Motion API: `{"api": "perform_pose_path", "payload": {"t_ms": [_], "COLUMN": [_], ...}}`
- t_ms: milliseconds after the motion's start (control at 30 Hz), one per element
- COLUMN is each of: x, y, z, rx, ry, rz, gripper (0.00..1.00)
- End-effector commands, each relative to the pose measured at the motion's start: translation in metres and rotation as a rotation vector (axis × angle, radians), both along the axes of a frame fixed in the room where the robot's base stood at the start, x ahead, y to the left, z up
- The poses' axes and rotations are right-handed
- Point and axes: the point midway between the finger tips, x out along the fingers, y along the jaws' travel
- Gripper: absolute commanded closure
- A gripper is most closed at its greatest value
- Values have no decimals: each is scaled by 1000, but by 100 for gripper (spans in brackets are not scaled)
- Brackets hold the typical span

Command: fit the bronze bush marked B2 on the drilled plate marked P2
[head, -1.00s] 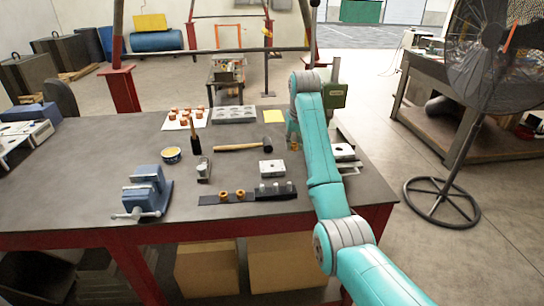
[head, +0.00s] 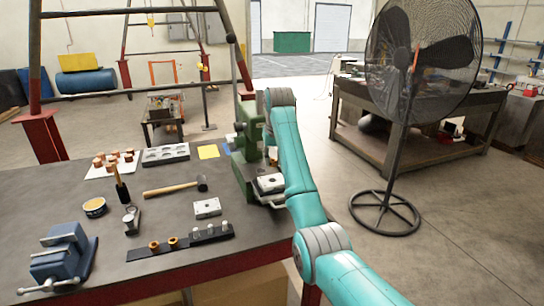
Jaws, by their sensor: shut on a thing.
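My gripper (head: 272,158) is mostly hidden by my teal arm. A small bronze-coloured piece, seemingly a bush (head: 272,153), shows at the arm's left edge, above and beside the green press. Two more bronze bushes (head: 154,246) stand on the black strip at the bench front. One pale drilled plate (head: 207,208) lies on the bench behind the strip. Another pale plate (head: 269,183) sits at the foot of the press, partly behind my arm. The marks B2 and P2 cannot be read.
The green press (head: 243,165) stands at the bench's right end. A hammer (head: 172,188), a blue vise (head: 64,255), a grey block with holes (head: 166,154) and several copper-coloured pieces (head: 112,160) lie on the bench. A fan (head: 408,110) stands on the floor at right.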

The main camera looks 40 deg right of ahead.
Motion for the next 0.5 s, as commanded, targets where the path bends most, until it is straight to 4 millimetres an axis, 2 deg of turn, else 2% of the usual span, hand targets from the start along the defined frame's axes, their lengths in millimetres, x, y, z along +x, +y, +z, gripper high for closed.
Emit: {"api": "perform_pose_path", "payload": {"t_ms": [500], "x": [0], "y": [0], "z": [-42], "rx": [0], "ry": [1], "rz": [0], "gripper": [100]}}
